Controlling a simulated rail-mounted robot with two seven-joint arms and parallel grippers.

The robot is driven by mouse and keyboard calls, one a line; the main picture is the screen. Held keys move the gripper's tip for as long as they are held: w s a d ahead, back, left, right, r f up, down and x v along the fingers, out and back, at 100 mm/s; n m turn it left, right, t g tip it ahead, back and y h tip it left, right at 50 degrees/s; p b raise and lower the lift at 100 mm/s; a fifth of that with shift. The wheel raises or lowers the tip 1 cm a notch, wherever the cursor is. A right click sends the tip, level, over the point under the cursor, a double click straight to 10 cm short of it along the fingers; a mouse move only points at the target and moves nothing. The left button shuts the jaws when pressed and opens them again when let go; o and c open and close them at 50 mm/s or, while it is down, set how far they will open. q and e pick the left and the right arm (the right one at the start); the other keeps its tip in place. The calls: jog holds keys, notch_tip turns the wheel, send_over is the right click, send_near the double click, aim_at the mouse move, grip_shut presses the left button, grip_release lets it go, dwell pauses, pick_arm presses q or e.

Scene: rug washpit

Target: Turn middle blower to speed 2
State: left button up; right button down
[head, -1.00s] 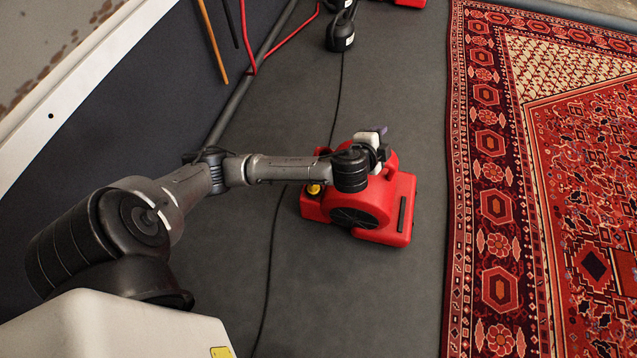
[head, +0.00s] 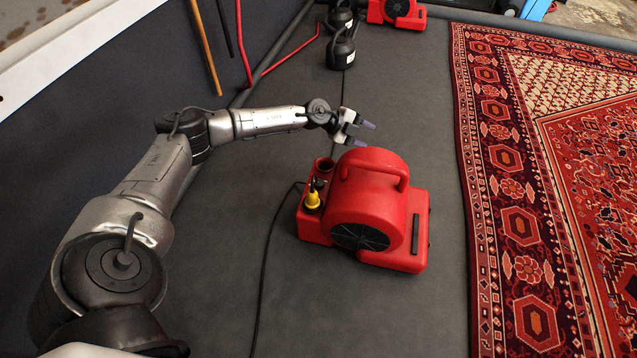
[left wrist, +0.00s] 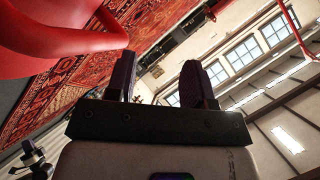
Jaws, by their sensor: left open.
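A red blower (head: 372,198) with a top handle and a dark round side grille sits on the grey floor, mid-view. A second red blower (head: 397,12) is at the far top edge; I cannot tell which counts as the middle one. The near blower's left end carries a yellow plug-like part (head: 313,198) and a dark round recess (head: 325,167). No speed marking is readable. My left gripper (head: 366,134) is open and empty, just beyond the blower's top. In the left wrist view its parted fingers (left wrist: 160,82) show beside a red blower part (left wrist: 62,38).
A patterned red rug (head: 510,180) lies to the right. A black cord (head: 268,255) runs along the floor by the blower. Black rounded objects (head: 341,50) stand farther back. Poles (head: 207,48) lean on the left wall. The floor in front of the blower is clear.

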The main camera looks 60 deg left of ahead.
pick_arm(q)
jog(key=s+a+f+n+g, duration=0.1)
jog(key=s+a+f+g, duration=0.3)
jog(key=s+a+f, duration=0.15)
jog(key=n+g+y, duration=0.1)
jog(key=n+g, duration=0.1)
jog(key=g, duration=0.3)
send_near(319, 182)
jog(key=shift+n+y, duration=0.3)
jog(key=b+x, duration=0.3)
jog(key=x, duration=0.1)
jog(key=b+x, duration=0.3)
jog(key=b, duration=0.1)
jog(key=shift+d+f, duration=0.3)
jog(key=shift+d, duration=0.05)
jog(key=shift+b+x, duration=0.3)
jog(key=shift+x, duration=0.5)
jog(key=shift+d, duration=0.1)
jog(key=shift+r, duration=0.1)
jog(key=c, duration=0.6)
